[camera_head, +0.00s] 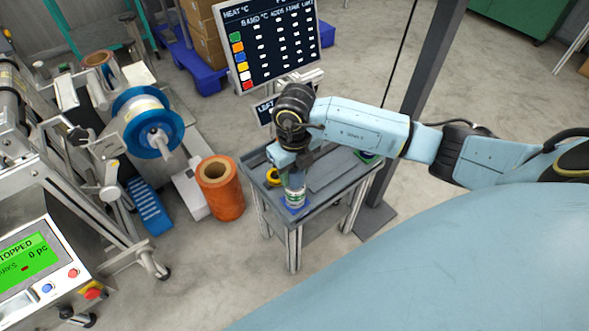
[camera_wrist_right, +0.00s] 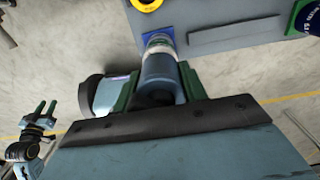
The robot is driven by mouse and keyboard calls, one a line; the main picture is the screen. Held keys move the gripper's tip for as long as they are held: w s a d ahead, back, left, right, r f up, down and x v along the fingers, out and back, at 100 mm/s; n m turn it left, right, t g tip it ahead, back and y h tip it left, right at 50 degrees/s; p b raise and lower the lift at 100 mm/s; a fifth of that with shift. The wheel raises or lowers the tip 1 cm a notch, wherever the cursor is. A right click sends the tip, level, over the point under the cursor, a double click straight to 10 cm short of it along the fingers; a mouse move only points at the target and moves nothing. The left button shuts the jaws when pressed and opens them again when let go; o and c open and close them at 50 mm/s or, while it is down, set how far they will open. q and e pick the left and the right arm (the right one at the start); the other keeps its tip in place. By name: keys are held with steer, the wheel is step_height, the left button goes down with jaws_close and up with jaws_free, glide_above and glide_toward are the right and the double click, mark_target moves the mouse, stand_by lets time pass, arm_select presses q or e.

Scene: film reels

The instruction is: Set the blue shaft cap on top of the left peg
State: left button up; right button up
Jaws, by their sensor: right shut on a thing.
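My right gripper (camera_head: 294,172) points down over the grey cart (camera_head: 262,212). It is shut on a blue-grey cylinder (camera_wrist_right: 160,78), held between green fingers in the right wrist view. A white and green labelled band (camera_head: 295,197) shows at its lower end, above a blue square patch on the cart top. I cannot tell whether it rests there. I cannot clearly identify the blue shaft cap or left peg. My left gripper (camera_wrist_right: 42,112) appears small at the lower left of the right wrist view, its two green fingers apart and empty.
A yellow ring (camera_head: 273,177) lies on the cart. A dark green item (camera_wrist_right: 305,18) sits at its right end. An orange roll (camera_head: 219,188) stands left of the cart; a blue-flanged reel (camera_head: 148,122) is on the machine. A sign board (camera_head: 265,45) stands behind.

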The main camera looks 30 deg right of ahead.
steer(key=shift+f, duration=0.1)
stand_by(0.3)
steer(key=shift+f+b, duration=0.3)
steer(key=shift+f, duration=0.1)
steer(key=o, duration=1.2)
step_height(320, 180, up, 14)
steer(key=p, duration=0.4)
steer(key=shift+f, duration=0.25)
